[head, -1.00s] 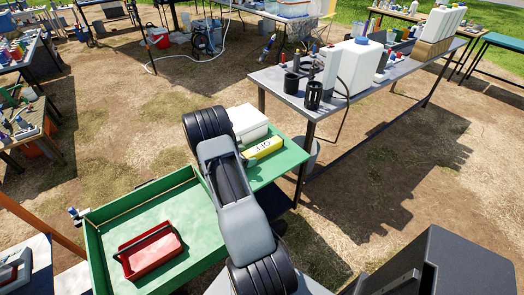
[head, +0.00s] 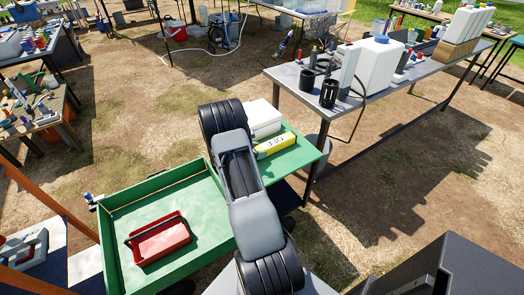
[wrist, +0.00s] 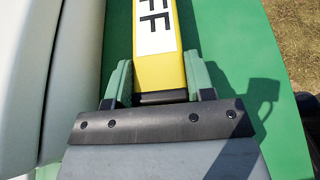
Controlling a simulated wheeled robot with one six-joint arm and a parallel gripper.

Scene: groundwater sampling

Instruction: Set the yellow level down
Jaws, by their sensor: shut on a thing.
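The yellow level (head: 275,146), with a white lettered label, lies along the green surface beside a white box in the head view. In the wrist view the level (wrist: 159,70) runs away from me between my gripper's green fingers (wrist: 159,84). The fingers press on both its sides near its dark end. The level is right over the green surface, but I cannot tell whether it touches it. In the head view my arm hides my gripper and the near end of the level.
The white box (head: 263,120) stands close along the level's left side. The green cart (head: 190,186) has a raised rim at left and holds a red tote (head: 160,240). A grey table (head: 370,75) with bottles stands to the right. Bare green surface lies right of the level.

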